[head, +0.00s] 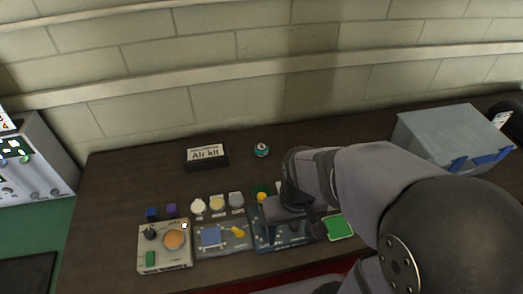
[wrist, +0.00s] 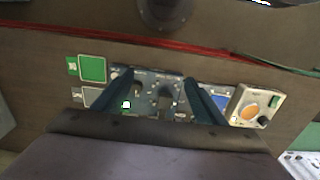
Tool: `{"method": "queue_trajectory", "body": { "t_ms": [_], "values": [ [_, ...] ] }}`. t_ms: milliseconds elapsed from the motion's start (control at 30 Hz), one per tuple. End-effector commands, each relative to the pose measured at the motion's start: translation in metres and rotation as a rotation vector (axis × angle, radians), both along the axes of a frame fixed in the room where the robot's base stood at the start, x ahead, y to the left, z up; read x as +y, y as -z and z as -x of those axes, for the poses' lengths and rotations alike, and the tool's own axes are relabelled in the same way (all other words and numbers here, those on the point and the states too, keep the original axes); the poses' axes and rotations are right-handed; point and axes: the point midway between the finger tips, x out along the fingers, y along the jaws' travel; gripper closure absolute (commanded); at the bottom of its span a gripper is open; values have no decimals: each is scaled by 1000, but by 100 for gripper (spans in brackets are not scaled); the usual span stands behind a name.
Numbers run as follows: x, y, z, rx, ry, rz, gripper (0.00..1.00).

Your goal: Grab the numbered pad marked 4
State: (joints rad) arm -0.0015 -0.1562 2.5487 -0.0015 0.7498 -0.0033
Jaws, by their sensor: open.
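A green square pad with a pale border (head: 340,228) lies on the brown bench just right of the dark blue panel (head: 268,238). It also shows in the wrist view (wrist: 92,68), with a small green tag (wrist: 71,66) beside it whose mark is too small to read. I cannot make out a 4 on any pad. A second square, greyish with a pale border (wrist: 92,95), sits beside the green one in the wrist view. My gripper (wrist: 155,77) is open and empty, its dark fingers spread over the dark blue panel. In the head view my arm hides much of this area.
A beige box with an orange disc (head: 165,246) and a grey panel with a blue square (head: 222,243) stand left. Round caps, small cubes (head: 152,213), an Air kit box (head: 206,155) and a can (head: 261,149) lie behind. A grey-blue bin (head: 440,132) stands right.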

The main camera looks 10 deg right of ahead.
Motion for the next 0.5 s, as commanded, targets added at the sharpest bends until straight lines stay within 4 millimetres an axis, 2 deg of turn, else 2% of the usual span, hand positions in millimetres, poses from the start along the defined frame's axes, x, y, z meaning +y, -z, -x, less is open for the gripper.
{"method": "queue_trajectory", "body": {
  "t_ms": [300, 367, 500],
  "values": [
    [0, -46, -1, -7, 0, 0, 35],
    [-6, -35, -18, -44, 12, 20, 35],
    [-19, -27, -59, -152, 38, 61, 35]
  ]
}}
